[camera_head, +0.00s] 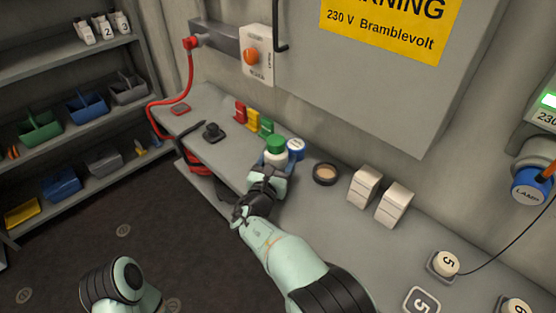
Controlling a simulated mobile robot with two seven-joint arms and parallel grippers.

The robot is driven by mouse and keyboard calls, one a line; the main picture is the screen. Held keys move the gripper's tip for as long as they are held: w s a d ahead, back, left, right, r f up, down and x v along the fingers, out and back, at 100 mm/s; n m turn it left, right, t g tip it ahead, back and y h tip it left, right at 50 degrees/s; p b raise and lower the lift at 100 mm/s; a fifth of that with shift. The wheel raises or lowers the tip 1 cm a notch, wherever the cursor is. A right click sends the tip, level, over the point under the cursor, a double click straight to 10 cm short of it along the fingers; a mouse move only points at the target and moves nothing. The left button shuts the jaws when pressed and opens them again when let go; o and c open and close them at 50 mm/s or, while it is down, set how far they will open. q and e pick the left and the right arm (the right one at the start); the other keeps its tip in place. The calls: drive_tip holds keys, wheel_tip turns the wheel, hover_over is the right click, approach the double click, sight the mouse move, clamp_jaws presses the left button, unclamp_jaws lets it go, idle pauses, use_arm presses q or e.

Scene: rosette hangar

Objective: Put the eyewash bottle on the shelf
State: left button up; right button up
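A white bottle with a green cap (275,145), which looks like the eyewash bottle, stands upright on the grey bench (222,151). My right gripper (266,176) is at the near side of the bottle and hides its lower part. I cannot tell whether the fingers touch it, or whether they are open or shut. A grey shelf rack (58,138) stands at the left, with several levels. My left arm shows only a piece at the bottom left; its gripper is out of view.
A blue-and-white round item (296,148) stands right beside the bottle. Red, yellow and green pieces (253,118) are behind it. A dark round dish (325,173) and white boxes (364,186) are to the right. Bins (87,105) fill much of the rack; a red cable (151,115) hangs between.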

drive_tip(key=o, duration=1.3)
drive_tip(key=shift+f, duration=0.15)
drive_tip(key=shift+r, duration=0.3)
drive_tip(key=p+v, duration=0.1)
drive_tip(key=v, duration=1.1)
drive_tip(key=shift+s+f, duration=0.1)
